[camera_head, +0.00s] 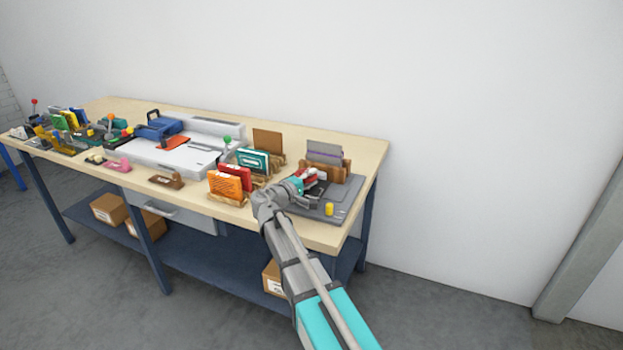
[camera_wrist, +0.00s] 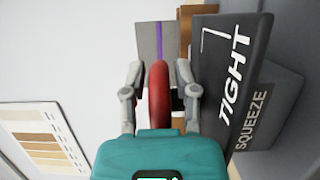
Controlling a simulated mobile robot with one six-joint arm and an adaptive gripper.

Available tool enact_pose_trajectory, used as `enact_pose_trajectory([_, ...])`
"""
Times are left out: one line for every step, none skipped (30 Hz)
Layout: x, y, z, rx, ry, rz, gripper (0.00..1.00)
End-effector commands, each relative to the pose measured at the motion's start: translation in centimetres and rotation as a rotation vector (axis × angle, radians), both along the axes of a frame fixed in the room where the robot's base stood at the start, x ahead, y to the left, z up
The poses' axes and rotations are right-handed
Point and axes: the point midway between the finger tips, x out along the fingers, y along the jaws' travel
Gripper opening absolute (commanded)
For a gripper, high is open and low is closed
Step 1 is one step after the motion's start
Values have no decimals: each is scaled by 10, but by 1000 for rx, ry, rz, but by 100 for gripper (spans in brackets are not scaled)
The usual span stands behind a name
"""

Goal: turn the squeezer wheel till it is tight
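The red squeezer wheel (camera_wrist: 158,92) stands edge-on between the two fingers of my gripper (camera_wrist: 158,80) in the wrist view. The fingers are open, one on each side of the wheel, with narrow gaps showing. A dark plate lettered TIGHT (camera_wrist: 232,65) lies right of the wheel, beside a grey block lettered SQUEEZE (camera_wrist: 268,108). In the head view my gripper (camera_head: 298,184) is at the right end of the bench, partly covering the wheel (camera_head: 311,174). A wooden frame (camera_head: 338,167) with grey and purple sheets (camera_head: 324,152) stands behind it.
The squeezer stands on a grey base (camera_head: 340,194) with a yellow piece (camera_head: 329,209) near its front. Racks with orange (camera_head: 225,185) and teal (camera_head: 253,160) cards are close on the left. A pale swatch card (camera_wrist: 45,138) shows in the wrist view.

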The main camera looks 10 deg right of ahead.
Motion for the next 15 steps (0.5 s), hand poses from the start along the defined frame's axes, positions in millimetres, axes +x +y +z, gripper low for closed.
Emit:
enact_pose_trajectory([0,0,0,0,0,0,39])
enact_pose_trajectory([0,0,0,0,0,0,39])
enact_pose_trajectory([0,0,0,0,0,0,35])
enact_pose_trajectory([0,0,0,0,0,0,29])
enact_pose_trajectory([0,0,0,0,0,0,24])
enact_pose_trajectory([0,0,0,0,0,0,16])
enact_pose_trajectory([0,0,0,0,0,0,11])
enact_pose_trajectory([0,0,0,0,0,0,5])
enact_pose_trajectory([0,0,0,0,0,0,0])
enact_pose_trajectory([0,0,0,0,0,0,0])
enact_pose_trajectory([0,0,0,0,0,0,0])
enact_pose_trajectory([0,0,0,0,0,0,0])
enact_pose_trajectory([0,0,0,0,0,0,0])
enact_pose_trajectory([0,0,0,0,0,0,0])
enact_pose_trajectory([0,0,0,0,0,-1,0])
